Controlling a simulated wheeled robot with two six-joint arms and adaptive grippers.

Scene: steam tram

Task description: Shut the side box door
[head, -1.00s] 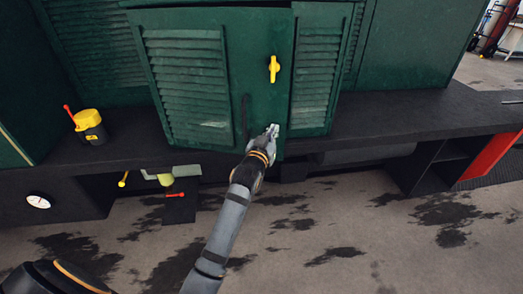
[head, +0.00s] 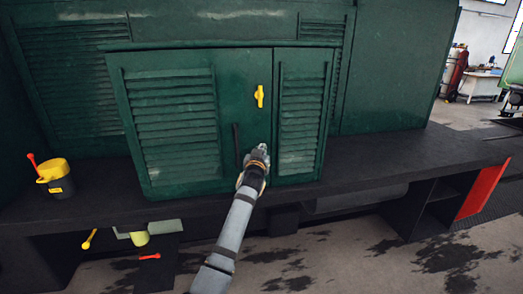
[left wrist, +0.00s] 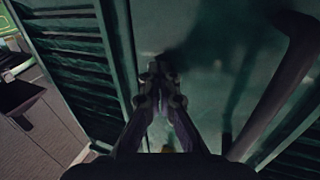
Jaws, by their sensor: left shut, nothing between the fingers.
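The side box door (head: 222,100) is a green louvred panel with a dark vertical handle bar (head: 237,145) and a yellow latch (head: 260,96). It looks flush or nearly flush with the louvred panel (head: 303,115) to its right; a small gap cannot be ruled out. My left gripper (head: 258,154) is shut and empty, at the door's lower right, just right of the handle. In the left wrist view its fingertips (left wrist: 158,78) are against or very close to the green door face (left wrist: 205,40), with the handle (left wrist: 282,85) to the right. My right gripper is not in view.
A dark ledge (head: 385,160) runs below the box. A yellow and black can (head: 57,178) with a red lever stands on it at the left. Small coloured levers and a green cylinder (head: 140,238) sit beneath. The floor ahead is clear.

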